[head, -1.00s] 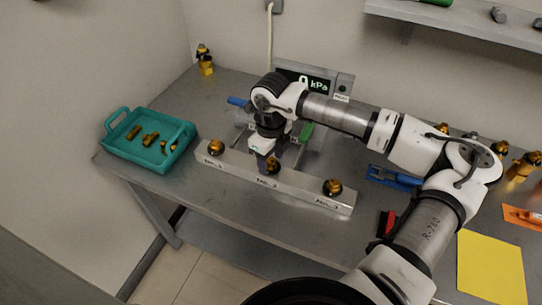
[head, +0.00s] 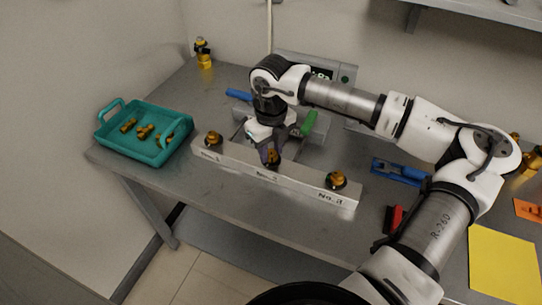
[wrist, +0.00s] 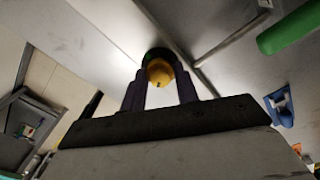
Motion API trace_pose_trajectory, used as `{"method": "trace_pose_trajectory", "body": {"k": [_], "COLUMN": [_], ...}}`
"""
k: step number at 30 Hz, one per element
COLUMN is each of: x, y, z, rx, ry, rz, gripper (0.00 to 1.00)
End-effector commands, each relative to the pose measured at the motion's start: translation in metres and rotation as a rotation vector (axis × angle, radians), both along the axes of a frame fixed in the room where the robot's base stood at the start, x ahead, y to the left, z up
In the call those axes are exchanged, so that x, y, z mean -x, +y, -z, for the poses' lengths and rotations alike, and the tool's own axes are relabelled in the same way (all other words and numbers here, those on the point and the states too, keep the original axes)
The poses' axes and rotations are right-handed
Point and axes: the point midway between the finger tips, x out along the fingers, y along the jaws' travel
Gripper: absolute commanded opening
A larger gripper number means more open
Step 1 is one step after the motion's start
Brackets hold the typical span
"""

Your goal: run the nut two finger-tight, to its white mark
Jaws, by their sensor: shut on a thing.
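The metal bar (head: 222,160) on the bench carries three brass nuts, with labels on its front face. The middle one, nut two (head: 271,157), sits over the label No. 2. My gripper (head: 270,152) points down on it and is shut on it. In the wrist view the brass nut (wrist: 160,71) shows between my two dark fingers (wrist: 160,88), with a dark ring behind it. I cannot make out the white mark in either view. Nut one (head: 213,138) is at the bar's left end and nut three (head: 337,179) at its right end.
A teal tray (head: 104,133) with several brass fittings stands at the left. A green handle (head: 308,123) is close right of my gripper, and a blue one (head: 238,95) behind left. A blue tool (head: 400,171) and a red-black one (head: 394,218) lie right. A gauge box (head: 345,76) stands behind.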

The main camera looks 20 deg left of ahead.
Motion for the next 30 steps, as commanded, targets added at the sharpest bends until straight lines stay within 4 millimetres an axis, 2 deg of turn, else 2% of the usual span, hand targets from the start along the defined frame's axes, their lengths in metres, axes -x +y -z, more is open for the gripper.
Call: {"method": "trace_pose_trajectory", "body": {"k": [1, 15, 30], "x": [-0.0007, -0.0003, -0.0004], "y": [-0.0001, 0.0002, 0.0002], "z": [0.0069, 0.0031, -0.0015], "rx": [0.0, 0.0, -0.002], "ry": [-0.004, -0.003, 0.0], "rz": [0.039, 0.402, 0.538], "gripper": [0.08, 0.08, 0.08]}}
